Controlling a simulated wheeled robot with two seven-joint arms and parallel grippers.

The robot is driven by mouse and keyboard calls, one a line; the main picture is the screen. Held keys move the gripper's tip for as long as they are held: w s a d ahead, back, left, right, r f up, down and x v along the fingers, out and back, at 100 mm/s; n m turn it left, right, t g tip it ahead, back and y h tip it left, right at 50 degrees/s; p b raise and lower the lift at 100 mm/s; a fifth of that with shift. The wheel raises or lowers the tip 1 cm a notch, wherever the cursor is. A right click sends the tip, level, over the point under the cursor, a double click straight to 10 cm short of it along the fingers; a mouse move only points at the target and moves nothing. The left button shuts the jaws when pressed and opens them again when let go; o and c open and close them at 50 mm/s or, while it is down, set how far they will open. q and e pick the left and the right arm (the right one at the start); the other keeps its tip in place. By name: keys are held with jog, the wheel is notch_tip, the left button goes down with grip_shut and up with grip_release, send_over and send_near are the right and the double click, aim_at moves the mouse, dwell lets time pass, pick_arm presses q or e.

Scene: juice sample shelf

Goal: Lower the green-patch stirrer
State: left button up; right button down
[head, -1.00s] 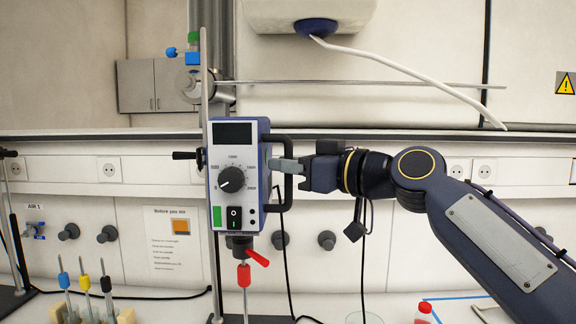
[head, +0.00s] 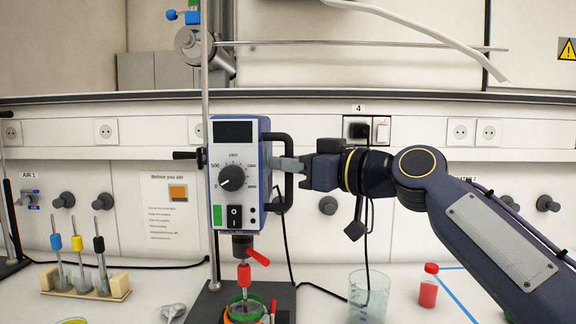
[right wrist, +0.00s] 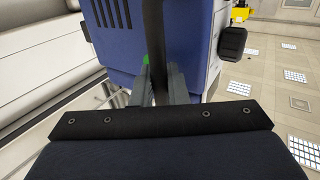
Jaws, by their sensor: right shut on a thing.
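The green-patch stirrer (head: 234,175) is a blue and white box with a dial, a dark display and a green patch at its lower front. It sits on a vertical rod and has a black handle on its right side. My right gripper (head: 287,165) is shut on that black handle; in the right wrist view the fingers (right wrist: 160,85) close around the dark bar beside the blue housing. Under the stirrer, a chuck with a red lever holds a red-collared shaft (head: 244,274) reaching down into a green-rimmed vessel (head: 245,310) on the stand base. My left gripper is not in view.
A glass beaker (head: 368,296) and a red-capped bottle (head: 429,285) stand right of the stand. A wooden rack (head: 118,287) with several coloured stirring rods is at the left. A black cable hangs behind the handle.

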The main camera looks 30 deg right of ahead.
jog(key=shift+w+a+f, duration=0.1)
jog(key=shift+f, duration=0.3)
jog(key=c, duration=1.8)
grip_release()
jog(key=shift+r, duration=0.1)
jog(key=shift+s+d, duration=0.25)
jog(key=shift+s, duration=0.15)
jog(key=v, duration=0.7)
